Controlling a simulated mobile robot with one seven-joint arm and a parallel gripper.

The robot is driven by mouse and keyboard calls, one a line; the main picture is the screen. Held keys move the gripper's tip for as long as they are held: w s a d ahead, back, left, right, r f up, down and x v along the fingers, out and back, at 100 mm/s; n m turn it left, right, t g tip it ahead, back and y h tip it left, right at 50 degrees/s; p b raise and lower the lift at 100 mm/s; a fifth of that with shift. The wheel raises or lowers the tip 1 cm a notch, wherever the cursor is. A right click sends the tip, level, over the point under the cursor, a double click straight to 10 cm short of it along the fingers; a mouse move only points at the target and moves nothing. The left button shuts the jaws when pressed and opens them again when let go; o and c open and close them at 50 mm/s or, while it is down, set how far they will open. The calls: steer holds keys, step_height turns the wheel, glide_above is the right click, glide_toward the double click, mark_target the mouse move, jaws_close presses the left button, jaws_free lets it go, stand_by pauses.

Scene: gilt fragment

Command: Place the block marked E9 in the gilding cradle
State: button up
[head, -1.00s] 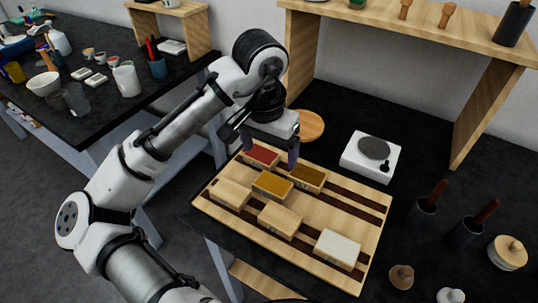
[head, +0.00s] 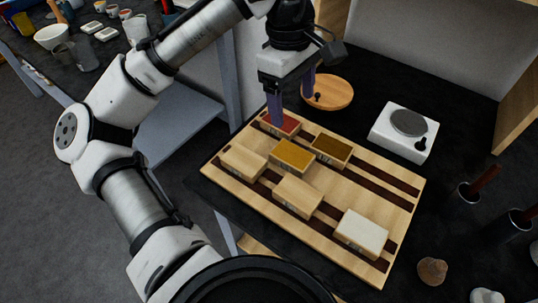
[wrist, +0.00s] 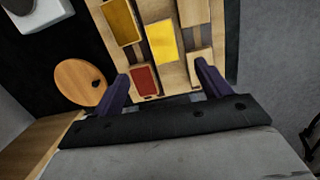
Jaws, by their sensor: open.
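Several blocks sit on a pale wooden board with dark strips (head: 395,190). They are a red-topped block (head: 284,124), an ochre-topped one (head: 292,154), a brown-topped one (head: 331,148), two plain wooden ones (head: 243,163) (head: 297,195) and a whitish one (head: 362,232). Marks on their sides are too small to read, so I cannot tell which is E9. I cannot pick out the gilding cradle for certain. My gripper (head: 292,102) is open and empty above the board's far-left end, one finger in front of the red-topped block. In the wrist view the red-topped block (wrist: 145,80) shows between the fingers.
A round wooden disc with a dark knob (head: 330,93) lies behind the board. A white device with a grey round plate (head: 404,130) stands at the back right. Dark cups with handles (head: 468,193) and small knobs (head: 432,270) are at the right. The board's right part has bare room.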

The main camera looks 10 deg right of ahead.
glide_above(292, 154)
steer(key=f, duration=0.8)
steer(key=shift+w+d+f, duration=0.1)
steer(key=shift+w+f, duration=0.05)
steer(key=shift+w, duration=0.05)
steer(key=shift+s+f, duration=0.15)
steer(key=shift+f, duration=2.55)
steer(key=c, duration=1.2)
